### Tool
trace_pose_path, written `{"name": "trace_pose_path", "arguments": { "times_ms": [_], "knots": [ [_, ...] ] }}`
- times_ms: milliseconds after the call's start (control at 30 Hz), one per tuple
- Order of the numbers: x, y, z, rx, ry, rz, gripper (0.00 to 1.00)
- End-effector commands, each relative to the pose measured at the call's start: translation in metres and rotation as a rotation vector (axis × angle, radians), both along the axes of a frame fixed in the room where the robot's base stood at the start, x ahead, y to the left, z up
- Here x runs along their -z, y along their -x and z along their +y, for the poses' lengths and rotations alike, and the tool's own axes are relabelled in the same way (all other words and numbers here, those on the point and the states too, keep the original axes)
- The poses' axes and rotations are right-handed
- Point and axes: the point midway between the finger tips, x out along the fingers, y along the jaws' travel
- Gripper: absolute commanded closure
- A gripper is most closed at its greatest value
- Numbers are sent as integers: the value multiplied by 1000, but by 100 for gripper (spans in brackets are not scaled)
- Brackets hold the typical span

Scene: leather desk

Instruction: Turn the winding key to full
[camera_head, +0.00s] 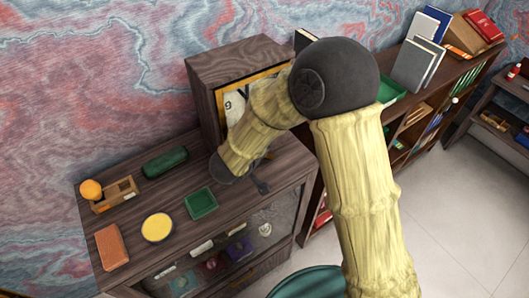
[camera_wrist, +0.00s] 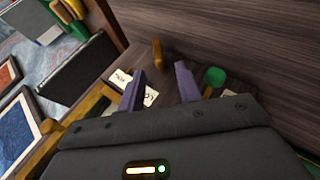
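A dark wooden case (camera_head: 215,95) with a gold-framed white dial (camera_head: 236,103) stands on the desk, and my arm covers much of its front. In the wrist view a small upright brass piece (camera_wrist: 158,53), which looks like the winding key, stands against the wood just beyond my gripper (camera_wrist: 160,70). The two purple fingers are apart, with the brass piece seen in the gap between them; I cannot tell whether either touches it. A white label (camera_wrist: 120,78) with blurred lettering lies left of the fingers. A green round knob (camera_wrist: 214,76) is right of them.
On the desk (camera_head: 120,215) are a green tray (camera_head: 201,203), a yellow round dish (camera_head: 157,227), a brown leather item (camera_head: 111,247), a dark green case (camera_head: 165,162) and an orange ball (camera_head: 91,190). A bookshelf (camera_head: 440,90) stands at right.

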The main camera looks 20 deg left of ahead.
Motion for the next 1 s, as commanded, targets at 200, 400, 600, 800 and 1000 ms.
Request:
{"name": "trace_pose_path", "arguments": {
  "times_ms": [200, 400, 600, 800, 1000],
  "knots": [
    [24, -26, -4, 2, 1, 2, 65],
    [34, -36, -6, -1, -1, 0, 65],
    [35, -37, -6, -1, -1, 0, 65],
    [35, -37, -6, -1, -1, 0, 93],
    [34, -36, -6, -1, -1, 0, 100]
  ]
}}
